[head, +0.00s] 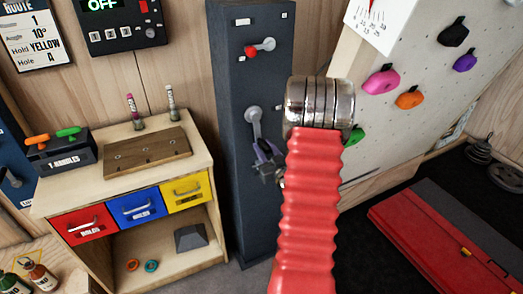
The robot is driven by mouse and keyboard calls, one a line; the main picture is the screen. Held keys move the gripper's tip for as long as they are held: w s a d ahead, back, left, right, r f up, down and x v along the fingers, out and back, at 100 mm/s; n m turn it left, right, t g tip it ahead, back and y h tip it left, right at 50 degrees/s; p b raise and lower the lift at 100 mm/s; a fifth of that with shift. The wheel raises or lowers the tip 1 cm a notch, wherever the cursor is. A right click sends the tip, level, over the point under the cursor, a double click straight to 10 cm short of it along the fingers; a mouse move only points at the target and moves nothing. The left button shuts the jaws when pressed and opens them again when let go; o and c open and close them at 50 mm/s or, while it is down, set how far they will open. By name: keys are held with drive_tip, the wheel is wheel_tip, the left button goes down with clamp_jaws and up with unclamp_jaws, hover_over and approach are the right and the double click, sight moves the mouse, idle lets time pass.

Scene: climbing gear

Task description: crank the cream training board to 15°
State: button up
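The cream training board (412,75) leans at the right with coloured holds on it. A white angle scale (371,20) with a red pointer is at its upper left edge; the reading is too small and cut off to tell. A grey crank (254,122) is on the dark post (230,85) left of the board. My gripper (266,163) is at the crank's lower end, partly hidden behind my red arm. I cannot tell whether its fingers are closed on the handle.
A red-knobbed lever (261,48) is higher on the post. A control box (120,22) shows OFF. A drawer cabinet (200,222) stands left of the post. A red mat (440,245) lies at the right.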

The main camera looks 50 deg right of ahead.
drive_tip(key=shift+o, duration=1.4)
drive_tip(key=shift+a, duration=0.1)
drive_tip(key=v, duration=1.3)
drive_tip(key=shift+s+a, duration=0.2)
drive_tip(key=shift+s, duration=0.1)
